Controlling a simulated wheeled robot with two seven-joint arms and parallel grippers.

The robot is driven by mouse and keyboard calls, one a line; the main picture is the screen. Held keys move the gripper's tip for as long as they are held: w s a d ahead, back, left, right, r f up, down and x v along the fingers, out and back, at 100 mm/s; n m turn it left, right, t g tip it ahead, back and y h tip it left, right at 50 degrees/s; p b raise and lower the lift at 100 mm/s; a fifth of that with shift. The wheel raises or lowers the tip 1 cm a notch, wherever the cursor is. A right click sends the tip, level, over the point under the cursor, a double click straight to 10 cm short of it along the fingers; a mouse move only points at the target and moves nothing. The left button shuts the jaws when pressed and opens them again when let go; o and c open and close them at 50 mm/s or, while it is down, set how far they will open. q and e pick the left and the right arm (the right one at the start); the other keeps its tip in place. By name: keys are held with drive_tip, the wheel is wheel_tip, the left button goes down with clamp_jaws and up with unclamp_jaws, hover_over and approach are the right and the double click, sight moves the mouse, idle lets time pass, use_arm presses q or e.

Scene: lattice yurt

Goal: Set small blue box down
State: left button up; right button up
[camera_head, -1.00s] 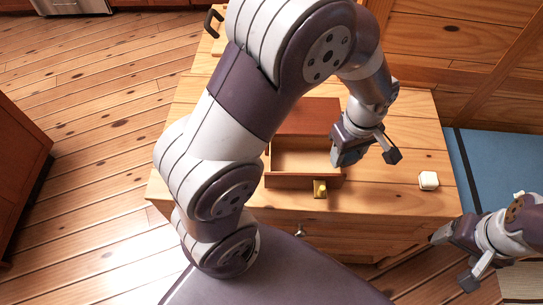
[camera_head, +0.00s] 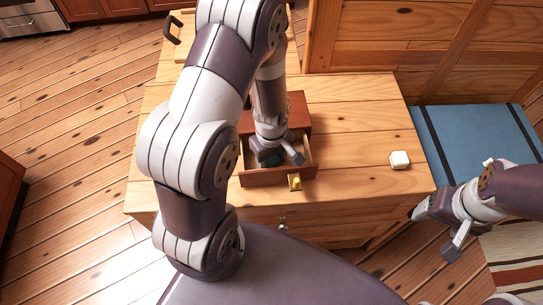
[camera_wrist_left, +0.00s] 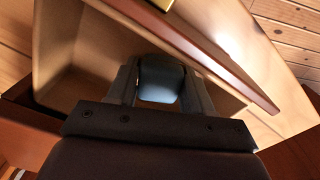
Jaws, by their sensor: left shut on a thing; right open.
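The small blue box (camera_wrist_left: 160,78) shows in the left wrist view as a dark blue-grey block between the fingers. My left gripper (camera_head: 280,156) is shut on it; the gripper also shows in the wrist view (camera_wrist_left: 158,90). It points down into the open drawer of a small red-brown wooden chest (camera_head: 247,178). In the head view the box is mostly hidden by the gripper. I cannot tell whether it touches the drawer floor. My right gripper (camera_head: 432,230) is open and empty off the table's right front corner.
The chest stands on a wooden cabinet top (camera_head: 360,130). A brass knob (camera_head: 295,182) is on the drawer front. A blue mat (camera_head: 475,140) is beyond.

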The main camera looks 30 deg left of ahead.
use_arm(q)
drive_tip(key=shift+d, duration=0.1)
drive_tip(key=shift+s+f, duration=0.1)
drive_tip(key=o, duration=1)
drive_tip(key=s+d+r+m+t, duration=0.1)
drive_tip(key=s+r+m, duration=0.3)
drive_tip(key=r+m, duration=0.7)
wheel_tip(320, 180, up, 3)
drive_tip(key=shift+d+r+m, duration=0.1)
drive_tip(key=shift+d+m, duration=0.2)
drive_tip(key=shift+d, duration=0.3)
